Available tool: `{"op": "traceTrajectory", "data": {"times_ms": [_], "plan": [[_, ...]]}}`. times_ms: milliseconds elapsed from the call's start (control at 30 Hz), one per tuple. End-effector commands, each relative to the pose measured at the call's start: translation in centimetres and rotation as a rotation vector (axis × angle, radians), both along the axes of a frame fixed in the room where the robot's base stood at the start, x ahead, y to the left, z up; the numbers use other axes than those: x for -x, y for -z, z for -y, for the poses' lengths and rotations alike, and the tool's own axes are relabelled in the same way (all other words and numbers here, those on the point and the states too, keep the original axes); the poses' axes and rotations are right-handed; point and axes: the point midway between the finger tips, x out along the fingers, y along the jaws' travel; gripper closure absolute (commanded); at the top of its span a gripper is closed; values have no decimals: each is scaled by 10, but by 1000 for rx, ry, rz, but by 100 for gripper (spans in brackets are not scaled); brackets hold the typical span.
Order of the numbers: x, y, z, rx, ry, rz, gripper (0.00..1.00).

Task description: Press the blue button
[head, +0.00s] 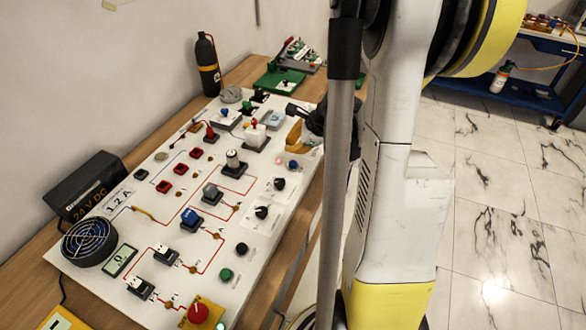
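The white gauge panel (128,215) lies on a wooden bench. A small round blue button (293,164) is near the panel's right edge, beside a glowing red light (278,160). A larger blue block-like part (191,218) sits left of the panel's middle on a red line. My gripper (298,110) is dark and is over the far right part of the panel, above and apart from the blue button in the picture. A grey pole and my arm hide part of it. Its finger opening is too small and covered to tell.
A red knob on a yellow base (199,313) is at the near end. A round fan (88,241), a black 24 V supply (86,185) and a black bottle (207,66) stand along the left side. Black knobs (261,212) lie near the button. Marble floor is at right.

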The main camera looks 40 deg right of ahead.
Motion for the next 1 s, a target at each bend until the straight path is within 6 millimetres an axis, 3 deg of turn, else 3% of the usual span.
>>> {"op": "traceTrajectory", "data": {"times_ms": [33,233,1000], "plan": [[0,13,0,0,0,0,100],[0,30,0,0,0,0,100],[0,30,0,0,0,0,100]]}}
